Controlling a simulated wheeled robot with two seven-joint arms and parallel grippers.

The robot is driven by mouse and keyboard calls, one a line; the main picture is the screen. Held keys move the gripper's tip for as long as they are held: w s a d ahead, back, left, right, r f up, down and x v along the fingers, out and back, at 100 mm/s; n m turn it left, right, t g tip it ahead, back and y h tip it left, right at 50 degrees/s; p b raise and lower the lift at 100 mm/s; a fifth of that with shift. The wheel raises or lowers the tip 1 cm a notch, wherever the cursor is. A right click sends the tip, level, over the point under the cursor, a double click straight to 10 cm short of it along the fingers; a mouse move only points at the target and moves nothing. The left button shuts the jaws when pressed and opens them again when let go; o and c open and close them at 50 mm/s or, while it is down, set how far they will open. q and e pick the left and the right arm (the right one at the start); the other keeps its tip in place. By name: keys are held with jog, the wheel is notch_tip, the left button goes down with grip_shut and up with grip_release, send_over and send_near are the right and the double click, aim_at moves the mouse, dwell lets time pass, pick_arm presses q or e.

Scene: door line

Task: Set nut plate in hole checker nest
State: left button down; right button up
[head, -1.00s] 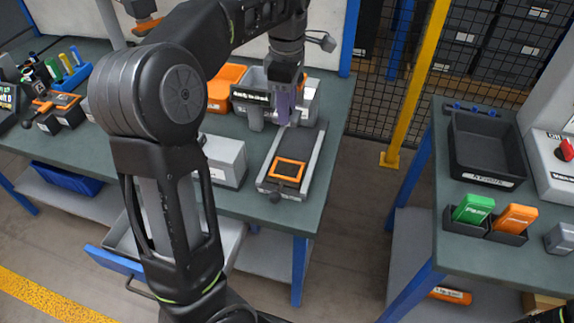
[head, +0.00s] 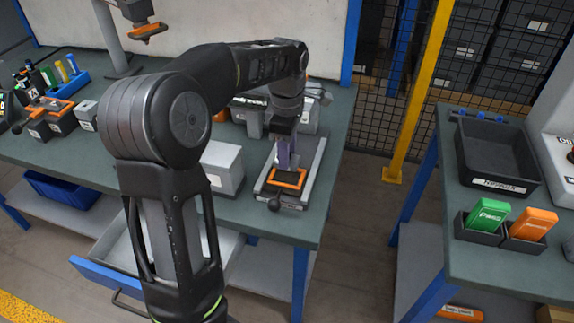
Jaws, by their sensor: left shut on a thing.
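The hole checker (head: 313,163) is a grey fixture with side rails, near the front right corner of the left bench. Its orange-framed nest (head: 289,179) faces up at the near end. My left gripper (head: 285,163) points down right over the nest. It is shut on a narrow purple-grey piece, which I take as the nut plate (head: 283,151). Its lower end is close to the orange frame. I cannot tell whether it touches. The gripper hides part of the nest. My right gripper is out of view.
A grey box (head: 222,167) stands left of the checker, and a dark round knob (head: 275,203) sticks out at its front. A black tray (head: 495,155) and green (head: 488,214) and orange (head: 532,224) cards are on the right bench. A yellow post (head: 412,100) stands between.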

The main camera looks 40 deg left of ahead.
pick_arm(q)
jog(key=shift+f, duration=2.25)
jog(key=shift+f, duration=0.1)
jog(key=c, duration=0.8)
grip_release()
jog(key=shift+c, duration=0.2)
notch_tip(320, 180, up, 12)
jog(key=shift+r+p, duration=0.15)
jog(key=shift+p, duration=0.35)
